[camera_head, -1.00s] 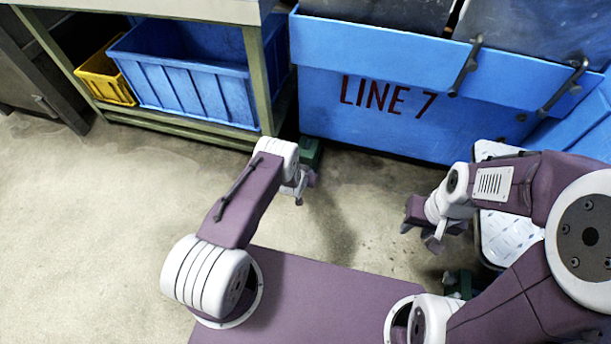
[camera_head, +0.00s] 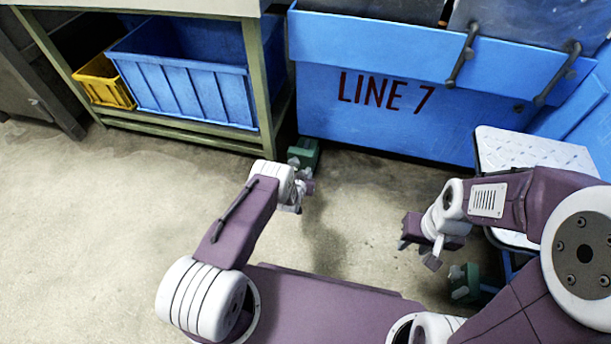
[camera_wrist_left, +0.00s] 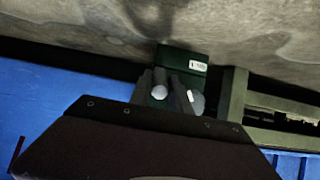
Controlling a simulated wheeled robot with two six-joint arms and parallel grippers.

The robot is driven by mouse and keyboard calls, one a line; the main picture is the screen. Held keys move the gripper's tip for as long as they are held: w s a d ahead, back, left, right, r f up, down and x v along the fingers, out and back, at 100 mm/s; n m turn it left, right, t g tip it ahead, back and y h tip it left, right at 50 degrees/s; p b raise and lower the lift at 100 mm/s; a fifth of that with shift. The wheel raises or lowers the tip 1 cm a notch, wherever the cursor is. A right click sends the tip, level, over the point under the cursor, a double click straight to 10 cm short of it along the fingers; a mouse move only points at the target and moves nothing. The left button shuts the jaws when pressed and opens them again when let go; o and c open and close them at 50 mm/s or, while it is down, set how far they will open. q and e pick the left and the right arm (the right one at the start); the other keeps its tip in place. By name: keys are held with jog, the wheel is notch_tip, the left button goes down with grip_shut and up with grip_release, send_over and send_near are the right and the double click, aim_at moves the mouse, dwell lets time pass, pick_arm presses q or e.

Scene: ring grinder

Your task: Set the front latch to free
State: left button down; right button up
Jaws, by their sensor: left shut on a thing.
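A dark green block with a small white label, which I take to be the front latch (camera_head: 304,151), sits on the floor by the bench leg and the blue bin. It also shows in the left wrist view (camera_wrist_left: 183,60), right at my fingertips. My left gripper (camera_head: 297,197) is at the near side of this block and is shut on a part of it. The gripped part is dark and mostly hidden by the fingers (camera_wrist_left: 172,95); the latch's setting cannot be read. My right gripper (camera_head: 420,252) hangs empty at the right, its fingers apart.
A large blue bin marked LINE 7 (camera_head: 385,120) stands behind. A bench (camera_head: 180,122) holds a blue crate (camera_head: 190,90) and a yellow crate (camera_head: 105,82). A white-topped platform (camera_head: 535,155) and another green block (camera_head: 463,283) are at the right. Floor at left is clear.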

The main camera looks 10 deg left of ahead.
pick_arm(q)
jog(key=c, duration=1.6)
grip_release()
jog(key=shift+s, duration=0.1)
jog(key=shift+o, duration=0.2)
jog(key=p+v, duration=0.9)
jog(key=p, duration=0.5)
